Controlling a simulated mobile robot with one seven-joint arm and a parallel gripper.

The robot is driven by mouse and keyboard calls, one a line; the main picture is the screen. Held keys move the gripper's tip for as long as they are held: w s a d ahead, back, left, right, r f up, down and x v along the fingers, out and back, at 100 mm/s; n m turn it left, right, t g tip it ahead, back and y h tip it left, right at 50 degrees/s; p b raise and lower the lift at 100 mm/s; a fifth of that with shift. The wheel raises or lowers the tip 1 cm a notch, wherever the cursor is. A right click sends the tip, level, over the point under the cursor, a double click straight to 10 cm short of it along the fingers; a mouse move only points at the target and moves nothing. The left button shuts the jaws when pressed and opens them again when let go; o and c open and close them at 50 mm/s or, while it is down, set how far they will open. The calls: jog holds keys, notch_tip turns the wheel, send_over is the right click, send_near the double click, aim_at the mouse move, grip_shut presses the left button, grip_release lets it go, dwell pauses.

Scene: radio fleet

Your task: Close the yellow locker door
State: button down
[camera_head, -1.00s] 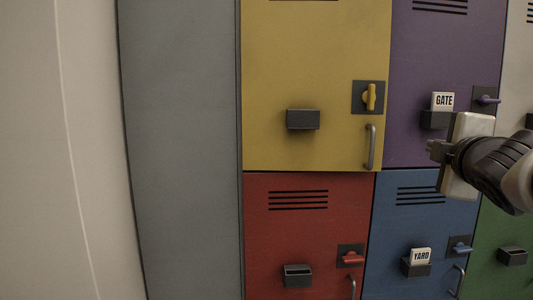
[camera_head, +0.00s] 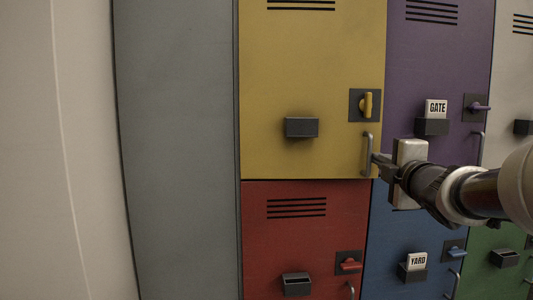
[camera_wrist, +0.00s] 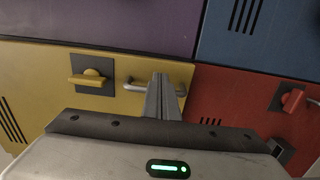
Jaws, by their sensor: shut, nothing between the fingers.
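The yellow locker door (camera_head: 300,65) is in the upper middle of the head view and looks nearly flush with its neighbours; I cannot tell whether a small gap remains. Its yellow latch knob (camera_head: 366,104) stands upright on a dark plate, and its grey bar handle (camera_head: 367,154) is at the lower right. My gripper (camera_head: 377,161) is shut and empty, with its fingertips close beside the handle. In the wrist view the shut fingers (camera_wrist: 161,80) overlap part of the handle (camera_wrist: 135,87), with the yellow knob (camera_wrist: 90,78) to the left. I cannot tell whether they touch the door.
A purple door (camera_head: 432,65) with a GATE card is to the right. A red door (camera_head: 305,235) and a blue door (camera_head: 400,235) with a YARD card are below. A dark empty card holder (camera_head: 302,128) juts from the yellow door. A grey panel (camera_head: 180,150) is to the left.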

jog(key=shift+w, duration=1.15)
jog(key=w, duration=0.3)
jog(key=shift+w+d+r, duration=0.1)
jog(key=shift+w+d, duration=0.15)
jog(key=shift+w, duration=0.1)
jog(key=shift+r, duration=0.25)
jog(key=shift+s+f, duration=0.1)
jog(key=shift+f, duration=0.05)
